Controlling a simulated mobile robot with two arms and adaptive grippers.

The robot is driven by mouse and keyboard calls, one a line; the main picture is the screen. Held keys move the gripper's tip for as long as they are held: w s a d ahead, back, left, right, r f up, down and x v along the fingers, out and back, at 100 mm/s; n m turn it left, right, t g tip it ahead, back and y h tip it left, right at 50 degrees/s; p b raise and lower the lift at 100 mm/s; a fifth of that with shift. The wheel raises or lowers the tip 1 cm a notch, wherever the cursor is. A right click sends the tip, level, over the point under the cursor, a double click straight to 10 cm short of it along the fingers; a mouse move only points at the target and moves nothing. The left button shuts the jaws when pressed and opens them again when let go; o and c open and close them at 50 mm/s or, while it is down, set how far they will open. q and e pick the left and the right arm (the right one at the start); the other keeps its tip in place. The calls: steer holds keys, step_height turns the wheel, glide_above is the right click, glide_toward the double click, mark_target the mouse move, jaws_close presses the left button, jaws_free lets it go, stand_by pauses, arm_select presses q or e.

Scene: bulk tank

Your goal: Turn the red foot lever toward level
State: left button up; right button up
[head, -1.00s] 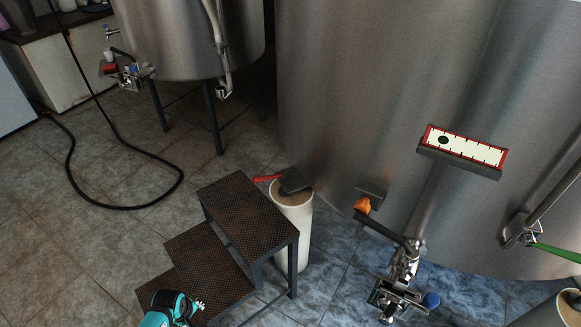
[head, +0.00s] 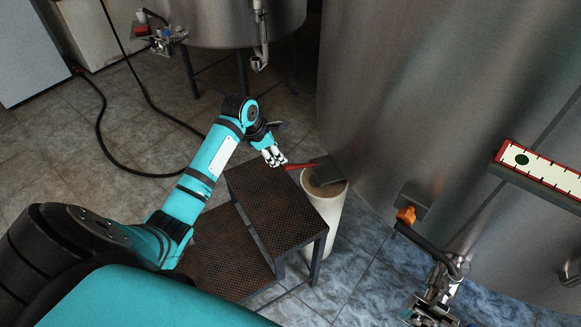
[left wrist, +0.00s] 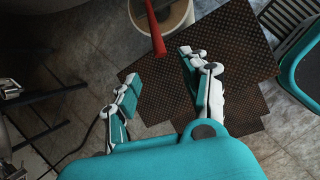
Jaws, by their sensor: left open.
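The red foot lever (head: 300,166) sticks out to the left from a dark plate at the top of a white cylindrical foot (head: 321,222) under the large tank. In the left wrist view the red lever (left wrist: 154,30) points down from the top, its end just ahead of the space between the fingers. My left gripper (head: 275,157) is just left of the lever's free end, above the top step. It also shows in the left wrist view (left wrist: 160,85), with its fingers spread apart and nothing between them. My right gripper is not in view.
Dark metal steps (head: 268,202) stand beneath my left arm, beside the foot. The large steel tank (head: 410,90) fills the right. A valve with an orange-tipped handle (head: 406,214) projects from it. A black hose (head: 103,135) lies on the floor at left.

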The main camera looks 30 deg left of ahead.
mark_target(287, 165)
arm_select(q)
steer(key=b+x, duration=0.2)
steer(key=x, duration=0.9)
steer(key=shift+w+f, duration=0.1)
steer(key=shift+f, duration=0.1)
steer(key=shift+w+f, duration=0.15)
steer(key=shift+f, duration=0.2)
steer(key=c, duration=0.9)
jaws_close()
